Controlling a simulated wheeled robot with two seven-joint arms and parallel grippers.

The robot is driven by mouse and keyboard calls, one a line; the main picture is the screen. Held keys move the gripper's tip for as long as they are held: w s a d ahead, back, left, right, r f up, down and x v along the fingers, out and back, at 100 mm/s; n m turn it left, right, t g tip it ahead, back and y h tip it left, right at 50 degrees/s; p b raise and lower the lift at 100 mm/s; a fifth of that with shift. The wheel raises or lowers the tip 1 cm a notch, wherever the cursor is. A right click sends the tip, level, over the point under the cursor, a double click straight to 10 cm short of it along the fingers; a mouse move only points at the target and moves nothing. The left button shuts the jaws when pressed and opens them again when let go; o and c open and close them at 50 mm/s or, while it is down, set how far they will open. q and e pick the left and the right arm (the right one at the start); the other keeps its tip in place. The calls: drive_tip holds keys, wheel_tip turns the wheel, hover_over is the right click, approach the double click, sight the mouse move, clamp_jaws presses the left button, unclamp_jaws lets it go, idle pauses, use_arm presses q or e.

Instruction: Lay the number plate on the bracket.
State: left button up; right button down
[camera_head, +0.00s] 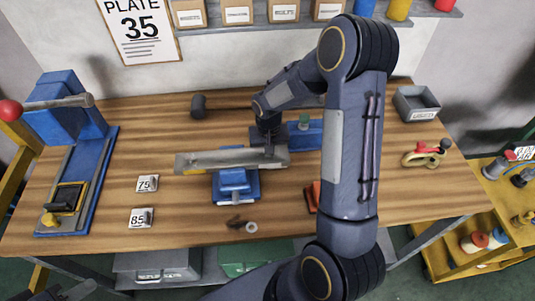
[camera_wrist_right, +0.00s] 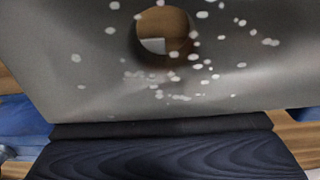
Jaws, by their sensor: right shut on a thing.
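My right gripper (camera_head: 268,146) comes down over the right part of a long grey metal bar (camera_head: 215,160). The bar lies level above a blue fixture (camera_head: 236,184). In the right wrist view grey metal (camera_wrist_right: 90,50) with a round hole and pale specks fills most of the picture. I cannot make out a separate bracket.
A poster (camera_head: 140,27) reads PLATE 35. A blue press (camera_head: 72,125) with a red-knobbed lever stands at the left. A hammer (camera_head: 199,106) lies at the back. A grey bin (camera_head: 415,104) and toggle clamp (camera_head: 423,157) are at the right. My right arm hides the bench's middle right.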

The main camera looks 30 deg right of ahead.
drive_tip(key=shift+f, duration=0.2)
drive_tip(key=c, duration=1.5)
unclamp_jaws()
drive_tip(key=shift+r, duration=0.15)
